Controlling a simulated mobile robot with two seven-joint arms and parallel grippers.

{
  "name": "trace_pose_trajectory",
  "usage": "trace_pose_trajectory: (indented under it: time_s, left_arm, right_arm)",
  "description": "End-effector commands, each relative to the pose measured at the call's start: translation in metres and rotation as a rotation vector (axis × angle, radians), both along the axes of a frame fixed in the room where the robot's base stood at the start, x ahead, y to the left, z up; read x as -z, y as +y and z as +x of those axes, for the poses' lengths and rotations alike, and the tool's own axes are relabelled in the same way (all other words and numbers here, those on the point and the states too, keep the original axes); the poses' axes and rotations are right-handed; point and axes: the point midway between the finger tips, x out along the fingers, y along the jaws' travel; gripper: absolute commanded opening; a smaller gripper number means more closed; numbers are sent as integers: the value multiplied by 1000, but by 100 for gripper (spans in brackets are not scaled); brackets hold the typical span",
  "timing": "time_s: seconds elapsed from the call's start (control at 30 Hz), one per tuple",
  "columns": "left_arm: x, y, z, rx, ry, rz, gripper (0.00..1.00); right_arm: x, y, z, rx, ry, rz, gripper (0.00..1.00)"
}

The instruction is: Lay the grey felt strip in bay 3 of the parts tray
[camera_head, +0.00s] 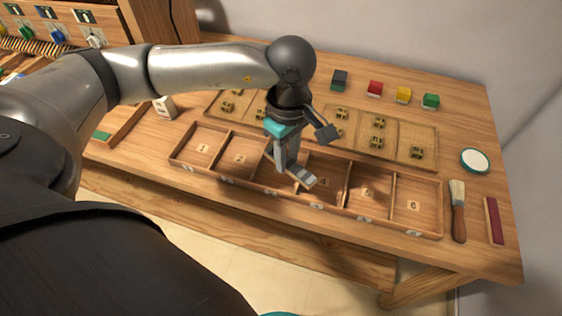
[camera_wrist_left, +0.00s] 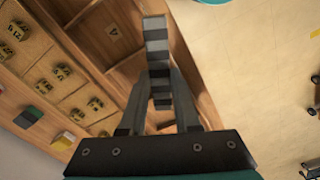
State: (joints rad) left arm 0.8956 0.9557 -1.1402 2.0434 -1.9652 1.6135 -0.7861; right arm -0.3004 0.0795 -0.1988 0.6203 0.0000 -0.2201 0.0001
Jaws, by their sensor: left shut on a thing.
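My left gripper (camera_head: 287,163) is shut on the grey felt strip (camera_head: 302,176), which shows lighter and darker grey bands. In the left wrist view, the strip (camera_wrist_left: 157,45) reaches out beyond the fingers of my left gripper (camera_wrist_left: 160,78). The parts tray (camera_head: 405,229) is a long wooden box with a row of numbered bays. In the head view the strip hangs tilted over the middle of the tray, around bays 3 and 4. The gripper hides much of bay 3. I cannot tell whether the strip touches the tray. My right gripper is not in view.
Behind the tray lies a wooden board (camera_head: 430,139) with small brass-coloured parts. A round white-topped tin (camera_head: 474,160), a brush (camera_head: 458,212) and a dark red bar (camera_head: 494,220) lie at the right.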

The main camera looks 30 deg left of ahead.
Motion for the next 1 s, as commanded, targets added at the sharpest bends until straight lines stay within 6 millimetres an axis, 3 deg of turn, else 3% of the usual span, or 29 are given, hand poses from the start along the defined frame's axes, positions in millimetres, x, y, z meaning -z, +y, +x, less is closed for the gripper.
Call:
trace_pose_trajectory:
  time_s: [0.17, 0.7, 1.0]
  left_arm:
    - [-16, 10, 13, -393, -2, -1, 0]
    - [-67, 38, 39, -1557, -1, -3, 0]
    - [-85, 46, 44, -1959, 1, 0, 0]
  right_arm:
    - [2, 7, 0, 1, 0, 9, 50]
    - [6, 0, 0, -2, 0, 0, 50]
    - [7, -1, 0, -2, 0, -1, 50]
